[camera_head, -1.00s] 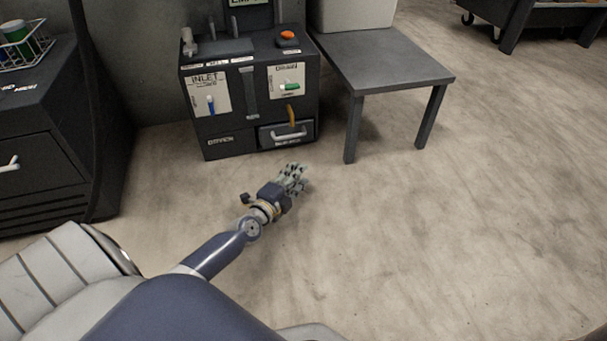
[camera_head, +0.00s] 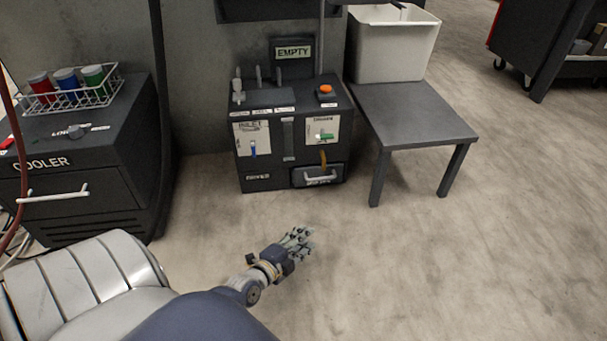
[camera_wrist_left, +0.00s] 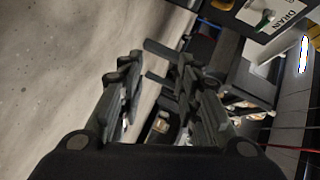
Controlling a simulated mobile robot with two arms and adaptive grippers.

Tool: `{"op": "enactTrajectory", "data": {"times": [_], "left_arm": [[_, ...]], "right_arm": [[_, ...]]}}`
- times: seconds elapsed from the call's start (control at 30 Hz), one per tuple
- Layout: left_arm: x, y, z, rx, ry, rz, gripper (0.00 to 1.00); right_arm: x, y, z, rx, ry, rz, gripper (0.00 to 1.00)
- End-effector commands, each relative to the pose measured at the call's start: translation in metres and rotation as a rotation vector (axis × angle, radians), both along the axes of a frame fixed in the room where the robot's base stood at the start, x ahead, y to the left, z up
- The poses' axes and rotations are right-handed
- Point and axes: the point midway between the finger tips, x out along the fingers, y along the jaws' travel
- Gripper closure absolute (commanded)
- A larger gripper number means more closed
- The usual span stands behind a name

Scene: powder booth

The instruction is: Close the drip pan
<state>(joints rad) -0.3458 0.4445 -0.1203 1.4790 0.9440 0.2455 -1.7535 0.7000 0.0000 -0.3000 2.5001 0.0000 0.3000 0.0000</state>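The drip pan (camera_head: 318,176) is a dark drawer with a pale bar handle, low on the right of the dark cabinet (camera_head: 262,170). Its front seems to stand slightly proud of the cabinet; how far it is out is hard to tell. My left gripper (camera_head: 298,238) is over the bare floor in front of the cabinet, apart from the pan and empty. In the left wrist view, its fingers (camera_wrist_left: 158,78) are spread with a gap between them. That view also shows the cabinet's drain label (camera_wrist_left: 285,22). My right gripper is not in view.
A grey table (camera_head: 412,108) carrying a white bin (camera_head: 392,50) stands right of the cabinet. A dark cooler (camera_head: 75,160) with a rack of coloured cans (camera_head: 72,88) stands at left. The floor (camera_head: 430,270) in front and to the right is clear.

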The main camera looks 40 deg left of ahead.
Motion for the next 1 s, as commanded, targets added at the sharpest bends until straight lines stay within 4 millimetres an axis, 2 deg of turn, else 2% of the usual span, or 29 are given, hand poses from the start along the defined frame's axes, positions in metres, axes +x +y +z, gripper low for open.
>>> {"op": "enactTrajectory", "data": {"times": [0.03, 0.1, 0.33, 1.0], "left_arm": [[-0.002, -0.001, 0.008, -0.013, 0.01, 0.002, 0.69], [-0.004, -0.003, 0.01, -0.032, 0.024, 0.006, 0.69], [-0.01, -0.007, 0.01, -0.077, 0.062, 0.013, 0.69], [-0.013, -0.008, 0.008, -0.096, 0.076, 0.018, 0.69]], "right_arm": [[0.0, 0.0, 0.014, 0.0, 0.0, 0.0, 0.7], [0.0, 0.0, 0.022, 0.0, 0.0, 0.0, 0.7], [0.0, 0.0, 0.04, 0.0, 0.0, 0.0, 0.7], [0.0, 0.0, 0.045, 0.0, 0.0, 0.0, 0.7]]}}
